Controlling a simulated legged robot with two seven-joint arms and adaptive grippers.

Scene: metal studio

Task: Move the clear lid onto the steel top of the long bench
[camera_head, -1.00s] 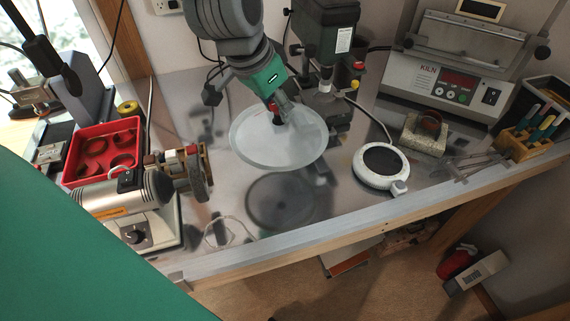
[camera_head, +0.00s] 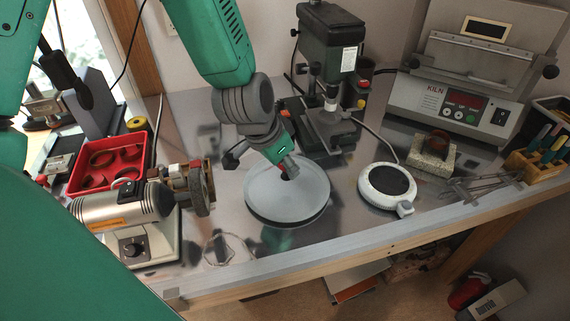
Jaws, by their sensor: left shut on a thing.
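The clear lid (camera_head: 300,203) is a round, see-through disc with a dark knob at its centre. It is low over the steel top (camera_head: 340,222) of the long bench, nearly flat. Its dark shadow lies close under its front edge; I cannot tell whether it touches the steel. My left gripper (camera_head: 289,173) comes down from above and is shut on the lid's knob, with the fingertips partly hiding it. My right gripper is not in view.
The bench grinder (camera_head: 120,203) and red tray (camera_head: 107,166) are to the left. A drill press (camera_head: 328,75) stands behind the lid, and a white round hot plate (camera_head: 387,186) is close on its right. The kiln (camera_head: 465,85) is at the back right. Thin wire (camera_head: 222,248) lies near the front edge.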

